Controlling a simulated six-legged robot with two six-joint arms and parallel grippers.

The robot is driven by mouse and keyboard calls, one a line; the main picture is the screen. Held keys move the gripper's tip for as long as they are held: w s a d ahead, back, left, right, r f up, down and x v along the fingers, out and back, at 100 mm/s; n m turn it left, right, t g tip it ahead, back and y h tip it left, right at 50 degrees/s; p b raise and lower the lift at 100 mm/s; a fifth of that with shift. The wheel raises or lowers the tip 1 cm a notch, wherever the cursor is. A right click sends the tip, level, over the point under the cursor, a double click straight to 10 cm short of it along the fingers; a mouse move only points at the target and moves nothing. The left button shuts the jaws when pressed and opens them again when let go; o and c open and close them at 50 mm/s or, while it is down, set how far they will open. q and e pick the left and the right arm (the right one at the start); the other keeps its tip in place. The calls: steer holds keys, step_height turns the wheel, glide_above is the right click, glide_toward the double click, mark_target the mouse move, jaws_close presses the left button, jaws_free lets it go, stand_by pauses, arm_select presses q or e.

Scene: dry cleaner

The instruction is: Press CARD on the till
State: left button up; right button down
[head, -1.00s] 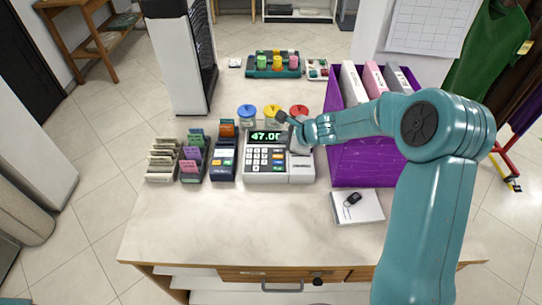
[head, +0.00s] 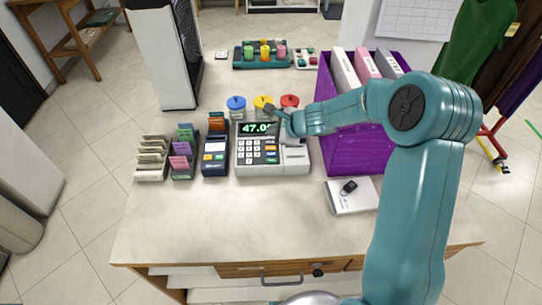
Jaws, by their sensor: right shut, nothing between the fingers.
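The till (head: 246,170) is a light grey machine on the counter, with a lit green display (head: 253,128) reading about 47.0, its end hidden by my gripper. Its keypad (head: 257,150) has pale keys and a right column of coloured ones. The key labels are too small to read, so I cannot tell which is CARD. My right gripper (head: 272,111) is shut and empty. It is over the till's upper right, at the display's right end, and appears above the keys. I cannot tell whether it touches the till. My left gripper is out of view.
A purple crate (head: 350,150) with binders stands close on the right. A white pad (head: 350,203) holds a dark key fob. The front counter is clear.

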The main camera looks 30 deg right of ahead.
mark_target(273, 156)
step_height(273, 156, down, 7)
steer(key=b, duration=0.5)
steer(key=shift+w+r, duration=0.1)
steer(key=shift+r, duration=0.1)
steer(key=shift+f+b, duration=0.2)
steer(key=shift+b, duration=0.3)
steer(key=shift+f, duration=0.1)
stand_by(1.0)
steer(key=shift+f+b, duration=0.35)
steer(key=shift+b, duration=0.1)
steer(key=shift+f+b, duration=0.3)
steer(key=shift+b, duration=0.1)
stand_by(0.4)
steer(key=shift+r+p, duration=0.7)
steer(key=shift+r, duration=0.05)
